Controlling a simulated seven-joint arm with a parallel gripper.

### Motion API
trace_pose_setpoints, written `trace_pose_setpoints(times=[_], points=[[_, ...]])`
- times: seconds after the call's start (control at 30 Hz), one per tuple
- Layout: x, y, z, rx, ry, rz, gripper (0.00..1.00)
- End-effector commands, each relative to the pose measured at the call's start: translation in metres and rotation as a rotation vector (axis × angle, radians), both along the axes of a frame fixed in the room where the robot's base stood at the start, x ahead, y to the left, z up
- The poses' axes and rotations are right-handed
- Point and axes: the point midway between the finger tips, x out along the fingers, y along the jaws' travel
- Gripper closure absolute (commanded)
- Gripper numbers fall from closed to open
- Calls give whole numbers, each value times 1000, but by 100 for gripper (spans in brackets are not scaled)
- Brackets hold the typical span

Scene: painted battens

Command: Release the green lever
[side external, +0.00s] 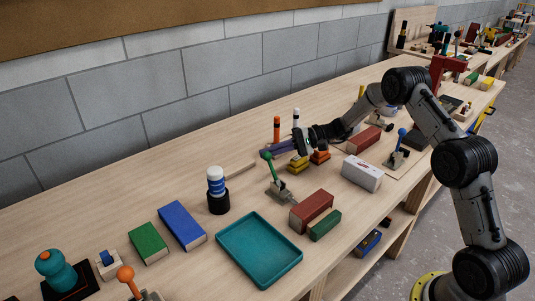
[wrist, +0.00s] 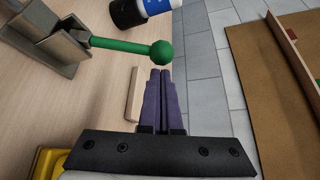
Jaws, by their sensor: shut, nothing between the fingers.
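The green lever (side external: 270,163) stands on a grey metal bracket near the middle of the bench, tilted, with a round ball at its upper end. In the wrist view the lever (wrist: 120,46) runs sideways from its bracket (wrist: 48,34) to the green ball. My gripper (side external: 272,150) is beside the ball, its purple fingers pressed together and empty. In the wrist view the fingertips of my gripper (wrist: 160,72) lie just below the ball in the picture. I cannot tell whether they touch it.
A black cup with a blue and white cylinder (side external: 216,185) stands left of the lever. Red (side external: 312,210) and green blocks, a teal tray (side external: 258,252) and yellow and orange pieces (side external: 299,164) are close by. A blue-knobbed lever (side external: 401,140) stands to the right.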

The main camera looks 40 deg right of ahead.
Motion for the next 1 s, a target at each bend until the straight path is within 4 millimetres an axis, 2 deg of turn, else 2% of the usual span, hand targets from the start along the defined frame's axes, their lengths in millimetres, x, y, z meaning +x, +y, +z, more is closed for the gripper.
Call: trace_pose_setpoints(times=[0.47, 1.0], points=[[-34, 0, 21, 2, -427, -2, 100], [-55, 0, 27, 0, -430, 0, 100]])
